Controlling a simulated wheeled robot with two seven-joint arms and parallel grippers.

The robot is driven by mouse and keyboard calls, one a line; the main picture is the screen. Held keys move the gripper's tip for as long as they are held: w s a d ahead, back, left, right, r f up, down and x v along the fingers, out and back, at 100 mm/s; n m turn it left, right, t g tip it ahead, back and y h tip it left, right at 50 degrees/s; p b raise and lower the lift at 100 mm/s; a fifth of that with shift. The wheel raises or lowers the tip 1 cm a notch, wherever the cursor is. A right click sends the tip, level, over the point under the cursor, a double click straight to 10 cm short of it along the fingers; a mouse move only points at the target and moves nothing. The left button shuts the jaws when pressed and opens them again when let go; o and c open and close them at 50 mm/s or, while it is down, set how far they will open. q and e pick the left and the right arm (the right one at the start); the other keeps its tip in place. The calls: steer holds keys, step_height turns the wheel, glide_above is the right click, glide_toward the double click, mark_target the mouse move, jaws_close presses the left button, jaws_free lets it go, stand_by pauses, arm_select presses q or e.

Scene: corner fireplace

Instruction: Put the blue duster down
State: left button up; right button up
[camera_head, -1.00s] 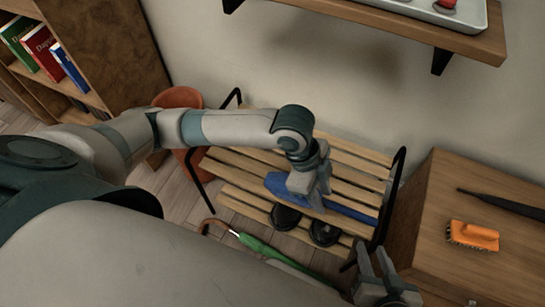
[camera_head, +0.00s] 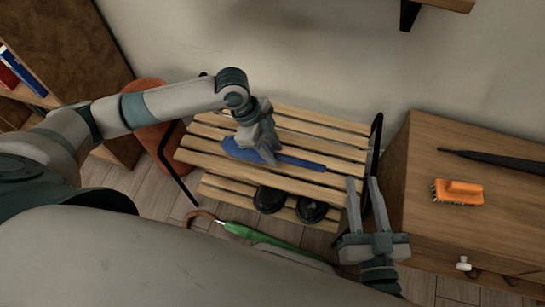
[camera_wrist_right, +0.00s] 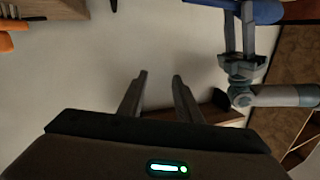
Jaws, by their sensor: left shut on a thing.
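The blue duster (camera_head: 236,150) is in my left gripper (camera_head: 264,150), which is shut on it. In the head view it appears over the upper slats of the wooden slatted rack (camera_head: 325,126), its handle towards the right. I cannot tell whether it touches the slats. The gripper hides part of the duster. The right wrist view also shows the duster (camera_wrist_right: 258,11) and my left gripper (camera_wrist_right: 240,45) at upper right. My right gripper (camera_head: 365,190) is open and empty by the rack's right end; its spread fingers show in the right wrist view (camera_wrist_right: 158,85).
A green umbrella (camera_head: 255,235) lies in front. A wooden cabinet (camera_head: 440,150) at right bears an orange brush (camera_head: 460,192) and a dark, long object (camera_head: 500,160). An orange pot (camera_head: 148,100) stands left.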

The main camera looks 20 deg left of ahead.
stand_by(0.3)
